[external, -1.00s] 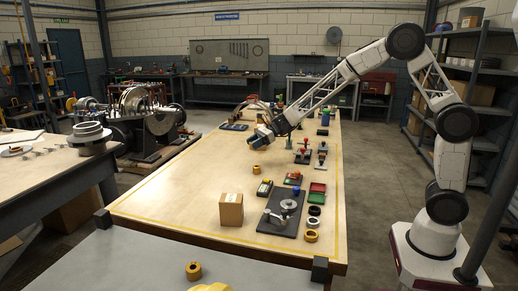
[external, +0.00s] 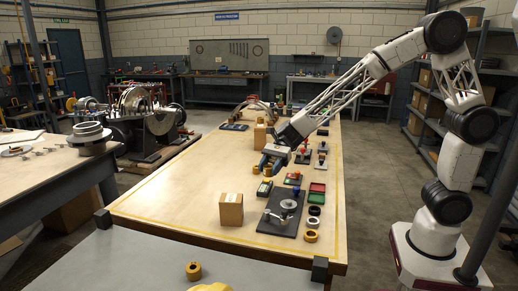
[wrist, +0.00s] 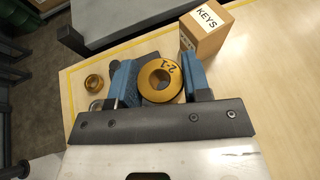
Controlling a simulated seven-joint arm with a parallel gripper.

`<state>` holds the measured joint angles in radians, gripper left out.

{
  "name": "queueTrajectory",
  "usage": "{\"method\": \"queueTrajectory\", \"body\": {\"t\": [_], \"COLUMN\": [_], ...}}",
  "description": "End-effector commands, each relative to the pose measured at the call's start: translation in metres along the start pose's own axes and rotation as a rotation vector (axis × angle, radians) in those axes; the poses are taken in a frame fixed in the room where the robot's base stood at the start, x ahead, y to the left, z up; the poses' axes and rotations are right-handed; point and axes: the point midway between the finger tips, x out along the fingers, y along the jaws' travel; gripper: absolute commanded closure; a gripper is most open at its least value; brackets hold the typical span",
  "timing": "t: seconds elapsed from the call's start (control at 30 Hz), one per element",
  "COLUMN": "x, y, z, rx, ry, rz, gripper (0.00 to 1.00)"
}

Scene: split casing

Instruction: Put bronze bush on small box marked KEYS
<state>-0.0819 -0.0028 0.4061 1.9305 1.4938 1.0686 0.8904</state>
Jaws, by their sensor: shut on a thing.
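The bronze bush (wrist: 175,83) is a thick golden ring with dark marks on its face. It sits between the blue fingers of my gripper (wrist: 158,82), which is shut on it, with its hole facing the wrist camera. In the external view my gripper (external: 265,163) is low over the middle of the wooden table, behind the small box. I cannot tell whether the bush touches the table. The small cardboard box (external: 231,212) stands upright nearer the front; its KEYS label shows in the wrist view (wrist: 205,35), ahead and to the right of the fingers.
A dark plate with a crank (external: 283,213) lies right of the box, with red and green trays (external: 317,191) behind it. Another golden ring (external: 311,236) lies front right. Another carton (external: 259,137) stands behind my gripper. The table's left side is clear.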

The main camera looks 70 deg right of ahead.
Motion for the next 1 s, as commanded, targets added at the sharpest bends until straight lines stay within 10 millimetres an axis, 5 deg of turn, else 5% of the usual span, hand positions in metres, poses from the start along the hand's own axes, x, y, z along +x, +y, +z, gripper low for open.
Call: {"method": "queueTrajectory", "body": {"t": [0.33,1.0], "x": [0.029,0.036], "y": [0.05,0.047], "z": [0.017,0.02], "rx": [-0.039,-0.043], "ry": [0.001,0.001], "rz": [0.102,0.11], "gripper": [0.9,0.9]}}
